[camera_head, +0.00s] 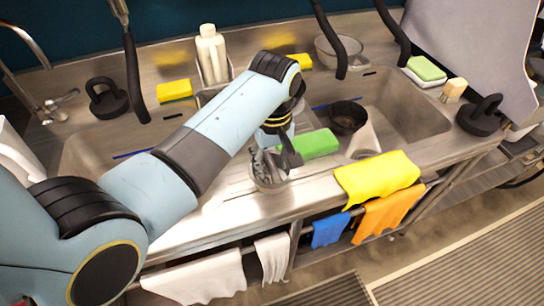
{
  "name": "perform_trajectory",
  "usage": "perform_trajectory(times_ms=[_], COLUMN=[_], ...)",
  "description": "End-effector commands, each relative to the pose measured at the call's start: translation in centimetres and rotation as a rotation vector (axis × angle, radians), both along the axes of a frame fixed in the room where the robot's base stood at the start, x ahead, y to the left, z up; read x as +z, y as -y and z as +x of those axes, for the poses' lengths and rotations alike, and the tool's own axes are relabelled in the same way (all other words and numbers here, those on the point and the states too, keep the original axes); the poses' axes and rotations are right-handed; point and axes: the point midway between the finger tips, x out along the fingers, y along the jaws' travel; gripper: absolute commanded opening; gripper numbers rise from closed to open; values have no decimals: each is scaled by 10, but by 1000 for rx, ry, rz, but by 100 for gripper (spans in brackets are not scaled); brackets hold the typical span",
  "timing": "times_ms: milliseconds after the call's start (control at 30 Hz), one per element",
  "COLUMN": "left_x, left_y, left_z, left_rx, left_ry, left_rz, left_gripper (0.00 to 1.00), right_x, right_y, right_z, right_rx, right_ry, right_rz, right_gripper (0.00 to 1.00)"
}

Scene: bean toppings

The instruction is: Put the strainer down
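My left arm reaches in from the left, and its gripper (287,158) points down at the front middle of the metal counter. The gripper is small and partly covered by its own arm, so whether it is open or shut does not show. A small grey metal bowl-like vessel (268,184), perhaps the strainer, is right at the fingertips. Whether the fingers touch or hold it is unclear. A dark round bowl or pan (348,117) is in the right sink basin, to the right of the gripper. My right gripper is not in view.
A green cloth or sponge (317,144) lies just right of the gripper. A yellow cloth (378,176) hangs over the front edge. A white bottle (211,54) stands behind, and a glass bowl (338,50) sits at the back. Black weights (106,100) stand on the counter.

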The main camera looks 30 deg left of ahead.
Motion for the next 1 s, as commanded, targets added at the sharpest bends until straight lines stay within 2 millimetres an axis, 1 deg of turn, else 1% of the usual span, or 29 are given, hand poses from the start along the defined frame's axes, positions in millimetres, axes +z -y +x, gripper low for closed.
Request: perform_trajectory(times_ms=[67,167,267,400,500,600,700,800,1000], left_x=[4,15,35,69,91,107,118,123,124], left_y=[0,0,1,1,1,1,1,1,1], left_z=[0,2,1,2,3,3,2,2,2], left_rx=[0,0,0,1,0,0,0,0,0], left_ry=[1,4,6,5,6,4,2,2,1], left_rz=[0,0,-1,-2,-1,0,-1,-1,-1], left_gripper=[39,39,39,39,39,39,39,39,39], right_x=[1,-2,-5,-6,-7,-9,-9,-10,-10], right_y=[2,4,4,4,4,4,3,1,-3], right_z=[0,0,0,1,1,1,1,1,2], right_rx=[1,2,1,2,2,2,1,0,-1], right_ry=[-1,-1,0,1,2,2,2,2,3], right_rz=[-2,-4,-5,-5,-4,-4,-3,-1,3], right_gripper=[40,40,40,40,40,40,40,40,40])
